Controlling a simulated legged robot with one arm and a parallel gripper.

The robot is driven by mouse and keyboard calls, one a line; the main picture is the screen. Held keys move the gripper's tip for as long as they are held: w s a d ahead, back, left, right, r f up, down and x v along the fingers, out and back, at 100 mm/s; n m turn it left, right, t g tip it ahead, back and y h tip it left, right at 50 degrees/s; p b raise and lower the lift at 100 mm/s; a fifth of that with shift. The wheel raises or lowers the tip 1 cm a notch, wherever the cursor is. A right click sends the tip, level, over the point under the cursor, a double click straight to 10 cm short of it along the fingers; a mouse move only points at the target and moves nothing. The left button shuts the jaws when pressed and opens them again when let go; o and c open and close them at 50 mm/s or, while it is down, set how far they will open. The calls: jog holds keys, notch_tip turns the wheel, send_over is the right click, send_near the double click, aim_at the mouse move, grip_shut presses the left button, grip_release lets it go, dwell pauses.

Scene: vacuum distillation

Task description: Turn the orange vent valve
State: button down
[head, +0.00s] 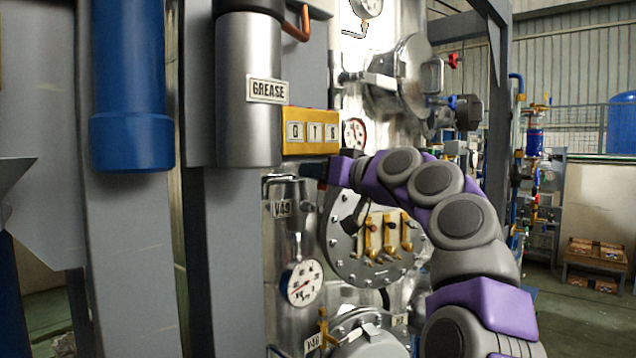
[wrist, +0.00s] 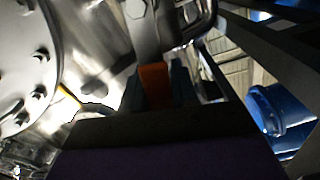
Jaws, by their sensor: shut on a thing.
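The orange vent valve handle (wrist: 154,86) shows in the wrist view as a short orange bar between the two dark fingers of my gripper (wrist: 155,80). The fingers are shut on it, one on each side.
A grey cylinder marked GREASE (head: 248,95) hangs left of my gripper. A round bolted flange with yellow levers (head: 388,236) is below my arm, and a dial gauge (head: 302,283) is lower left. A blue cylinder (head: 130,90) stands at far left. Open floor lies at right.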

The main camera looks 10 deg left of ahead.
jog(key=shift+s+a+f+n, duration=0.1)
jog(key=shift+a+f+n, duration=0.25)
jog(key=shift+n, duration=0.25)
jog(key=shift+s, duration=0.1)
jog(key=c, duration=1)
grip_release()
jog(key=shift+r, duration=0.1)
jog(key=shift+o, duration=0.2)
jog(key=shift+r, duration=0.15)
jog(key=shift+s, duration=0.1)
jog(key=shift+d, duration=0.15)
